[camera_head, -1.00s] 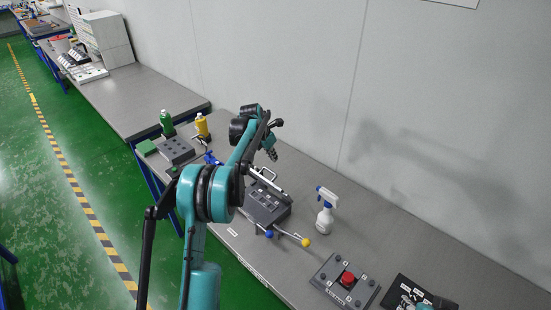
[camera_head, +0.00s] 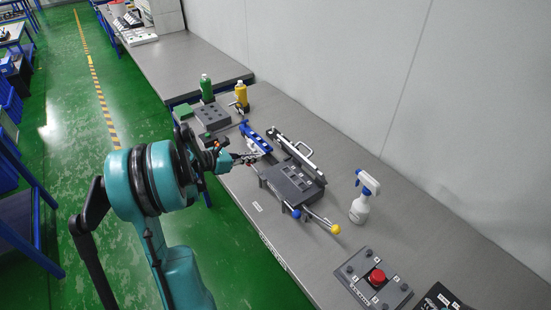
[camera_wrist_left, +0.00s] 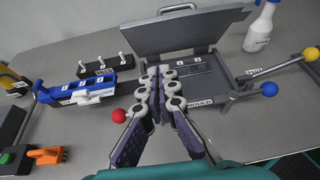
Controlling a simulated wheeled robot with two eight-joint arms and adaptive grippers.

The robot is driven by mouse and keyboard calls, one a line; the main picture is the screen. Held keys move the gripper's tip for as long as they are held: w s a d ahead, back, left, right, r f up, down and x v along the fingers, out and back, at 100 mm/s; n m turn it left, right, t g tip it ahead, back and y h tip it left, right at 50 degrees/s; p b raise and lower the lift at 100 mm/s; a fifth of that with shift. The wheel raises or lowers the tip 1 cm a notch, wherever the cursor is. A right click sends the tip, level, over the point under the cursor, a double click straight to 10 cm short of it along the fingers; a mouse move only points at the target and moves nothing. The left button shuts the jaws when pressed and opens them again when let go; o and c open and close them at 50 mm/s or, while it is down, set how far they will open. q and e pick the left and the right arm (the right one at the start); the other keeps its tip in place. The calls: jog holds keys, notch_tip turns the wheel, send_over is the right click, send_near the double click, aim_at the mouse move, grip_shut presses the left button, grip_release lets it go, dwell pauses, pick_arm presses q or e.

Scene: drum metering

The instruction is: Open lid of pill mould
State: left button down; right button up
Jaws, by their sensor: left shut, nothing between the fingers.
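The pill mould (camera_head: 292,186) is a dark grey box on the grey bench, with small labelled blocks inside. Its lid (camera_head: 304,164) stands raised along the wall side, with a silver handle (camera_head: 292,146) on it. In the left wrist view the raised lid (camera_wrist_left: 190,32) leans back behind the open mould body (camera_wrist_left: 205,68). My left gripper (camera_head: 262,157) is shut and empty, beside the left end of the mould. In the left wrist view the closed fingers (camera_wrist_left: 160,72) overlap the mould's near left part and hide some of it. My right gripper is not in view.
A blue fixture (camera_head: 256,139) lies left of the mould. Levers with blue and yellow balls (camera_head: 335,229) stick out at its right end. A spray bottle (camera_head: 362,200) and a red-button box (camera_head: 375,278) stand further right. Green (camera_head: 206,89) and yellow bottles (camera_head: 241,95) stand at the back left.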

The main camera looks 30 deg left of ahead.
pick_arm(q)
jog(key=w+d+t+b, duration=0.1)
jog(key=w+d+b, duration=0.2)
jog(key=w, duration=0.6)
jog(key=shift+d+f+t, duration=0.25)
jog(key=shift+d+t, duration=0.05)
jog(key=shift+d, duration=0.5)
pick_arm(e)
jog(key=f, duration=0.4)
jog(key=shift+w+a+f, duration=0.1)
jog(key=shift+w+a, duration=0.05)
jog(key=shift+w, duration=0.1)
pick_arm(q)
jog(key=shift+w, duration=0.1)
